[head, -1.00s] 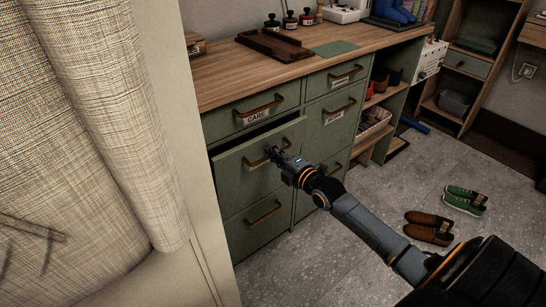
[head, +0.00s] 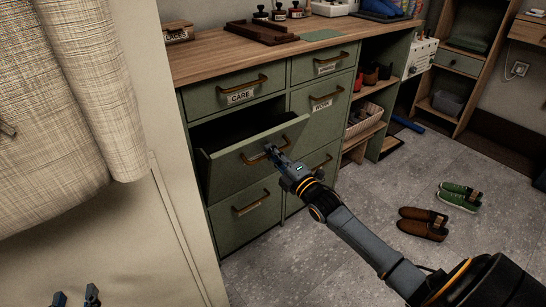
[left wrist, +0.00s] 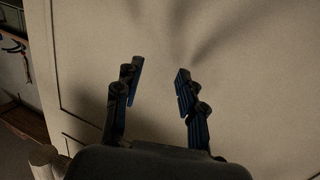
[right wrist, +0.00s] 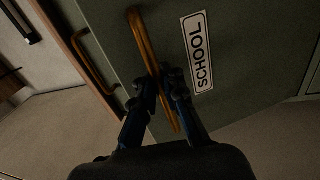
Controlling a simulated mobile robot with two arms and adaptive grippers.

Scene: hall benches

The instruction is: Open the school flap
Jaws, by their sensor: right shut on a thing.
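The school flap (head: 240,163) is the green middle front in the left column of the cabinet, under the front labelled CARE. It is tilted outward at the top, with a dark gap behind it. Its SCHOOL label (right wrist: 197,52) shows in the right wrist view; in the head view my gripper hides it. My right gripper (head: 274,153) is shut on the flap's brass handle (right wrist: 147,45). My left gripper (head: 76,298) is at the lower left edge of the head view. In the left wrist view (left wrist: 157,80) its fingers are apart and empty before a pale panel.
The CARE drawer (head: 235,93) above and another drawer (head: 245,212) below are closed. A wooden tray (head: 262,33) and bottles stand on the worktop. Brown shoes (head: 422,224) and green shoes (head: 459,196) lie on the grey floor at right. A pale partition with curtain (head: 75,90) stands close at left.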

